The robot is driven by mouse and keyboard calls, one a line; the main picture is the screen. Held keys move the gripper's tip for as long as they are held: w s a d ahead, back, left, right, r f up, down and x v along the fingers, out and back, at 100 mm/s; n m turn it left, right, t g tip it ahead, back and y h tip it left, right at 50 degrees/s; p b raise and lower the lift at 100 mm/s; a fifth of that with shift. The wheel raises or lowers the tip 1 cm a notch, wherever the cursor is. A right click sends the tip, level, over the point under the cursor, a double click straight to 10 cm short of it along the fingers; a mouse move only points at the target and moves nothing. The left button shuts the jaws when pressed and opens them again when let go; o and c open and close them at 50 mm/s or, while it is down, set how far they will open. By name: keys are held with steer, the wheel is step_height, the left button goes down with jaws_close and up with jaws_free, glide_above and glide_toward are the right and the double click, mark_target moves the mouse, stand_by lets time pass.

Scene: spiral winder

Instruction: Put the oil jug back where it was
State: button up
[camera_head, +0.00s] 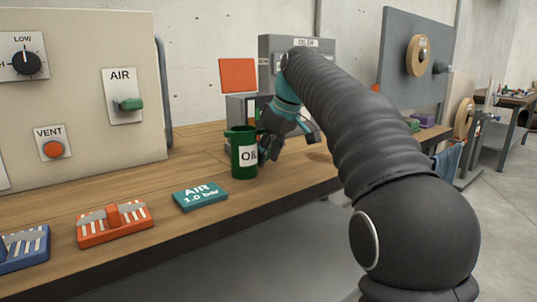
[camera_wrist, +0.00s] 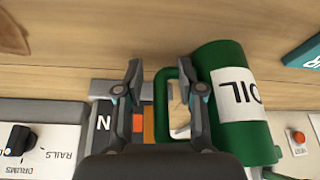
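The oil jug (camera_head: 243,155) is a dark green can with a white OIL label. It stands upright on the wooden bench, towards its front edge. In the wrist view the jug (camera_wrist: 240,95) lies to the right, its green handle (camera_wrist: 161,105) facing my gripper (camera_wrist: 165,82). My gripper is open, with its two fingers apart on either side of the handle's outer bar. The right finger overlaps the gap between handle and body; I cannot tell whether either finger touches. In the head view my gripper (camera_head: 275,148) is just right of the jug.
An AIR 1.0 bar block (camera_head: 200,197) and a red slotted block (camera_head: 114,223) lie left of the jug. A beige control panel (camera_head: 75,90) stands behind them. A grey OILER cabinet (camera_head: 270,48) stands behind my arm. Bare bench shows around the jug.

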steer(key=p+v, duration=0.3)
steer(key=v, duration=0.9)
steer(key=shift+r+p, duration=0.2)
steer(key=shift+p, duration=0.15)
steer(key=s+d+f+m+h, duration=0.1)
steer(key=s+d+f+m, duration=0.2)
steer(key=s+f, duration=0.6)
steer(key=s+d+f+m+t+h, duration=0.1)
steer(key=s+d+f+m, duration=0.2)
steer(key=s+f, duration=0.7)
steer(key=s+d+f+m+t+h, duration=0.1)
steer(key=s+d+f+m, duration=0.1)
steer(key=s+f, duration=0.7)
steer(key=s+m, duration=0.1)
steer(key=s, duration=0.1)
steer(key=shift+s+d+f, duration=0.15)
steer(key=shift+s+d, duration=0.1)
steer(key=shift+d, duration=0.15)
